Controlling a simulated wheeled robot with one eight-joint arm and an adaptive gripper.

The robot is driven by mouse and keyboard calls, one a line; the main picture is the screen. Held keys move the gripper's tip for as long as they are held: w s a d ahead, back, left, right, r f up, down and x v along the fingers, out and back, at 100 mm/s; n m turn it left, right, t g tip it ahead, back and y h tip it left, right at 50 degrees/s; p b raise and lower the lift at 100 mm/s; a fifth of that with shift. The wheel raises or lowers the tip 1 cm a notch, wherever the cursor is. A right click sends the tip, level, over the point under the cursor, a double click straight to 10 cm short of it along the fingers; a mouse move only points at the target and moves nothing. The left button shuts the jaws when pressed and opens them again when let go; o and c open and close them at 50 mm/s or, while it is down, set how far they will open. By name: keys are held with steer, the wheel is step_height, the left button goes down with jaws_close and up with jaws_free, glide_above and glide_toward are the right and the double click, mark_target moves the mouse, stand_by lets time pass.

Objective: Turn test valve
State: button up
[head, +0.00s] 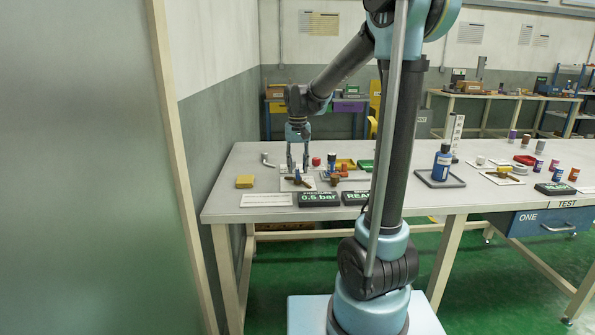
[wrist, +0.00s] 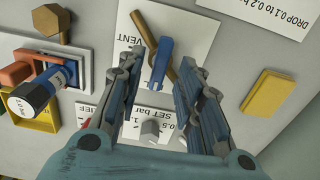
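A valve with a blue lever handle (wrist: 162,62) and a brown bar (wrist: 146,32) lies on a white plate marked VENT in the wrist view. Which part is the test valve is not labelled. My gripper (wrist: 158,78) is open, with its two fingers on either side of the blue handle's lower end. I cannot tell whether they touch it. In the head view my gripper (head: 298,167) points down over the plate on the bench, and the valve is small beneath it. A pale knob (wrist: 150,130) sits on the SET bar label between the fingers.
A yellow block (wrist: 270,96) lies right of my gripper. A dark blue bottle (wrist: 36,98), an orange part and a yellow tray (wrist: 44,122) crowd the left, below a brown hexagonal knob (wrist: 60,20). A 0.5 bar display (head: 318,199) stands at the bench's front.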

mark_target(298, 171)
step_height(298, 171, up, 10)
stand_by(0.5)
steer(key=shift+t, duration=0.5)
steer(key=s+d+f, duration=0.2)
steer(key=s+d, duration=0.1)
steer(key=s, duration=0.2)
steer(key=s+d+f, duration=0.2)
steer(key=s+d, duration=0.2)
steer(key=s, duration=0.1)
steer(key=s+d+f, duration=0.2)
steer(key=s+d, duration=0.1)
steer(key=s, duration=0.2)
steer(key=shift+d+f, duration=0.1)
steer(key=shift+d, duration=0.2)
steer(key=s+d+f+t, duration=0.1)
steer(key=s+d+f, duration=0.4)
steer(key=s+f, duration=0.8)
steer(key=shift+s+d+f, duration=0.15)
steer(key=shift+s+f, duration=0.25)
